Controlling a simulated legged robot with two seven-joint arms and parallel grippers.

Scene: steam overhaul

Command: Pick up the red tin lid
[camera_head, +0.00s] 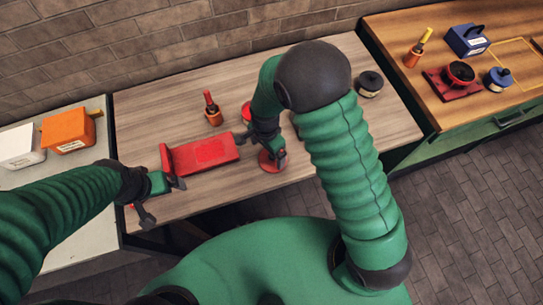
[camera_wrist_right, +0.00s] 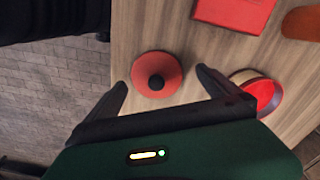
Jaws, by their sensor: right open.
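The red tin lid (camera_head: 268,164) is a round red disc with a black knob, lying on the wooden table near its front edge. In the right wrist view the lid (camera_wrist_right: 146,66) lies flat, knob up. My right gripper (camera_head: 262,146) is open and empty above it; in the wrist view its fingertips (camera_wrist_right: 162,80) show to either side of the lid, apart from it. The arm hides part of the lid in the head view. A red open tin (camera_wrist_right: 266,94) stands beside it, right of the gripper in the wrist view. My left gripper (camera_head: 163,199) is open and empty by the table's left front.
A red tray-like piece (camera_head: 207,153) lies left of the lid. An orange pot with a red-handled tool (camera_head: 213,112) stands behind. A dark-topped tin (camera_head: 370,84) stands at right. An orange box (camera_head: 68,130) and white box sit on the left counter. Another bench stands right.

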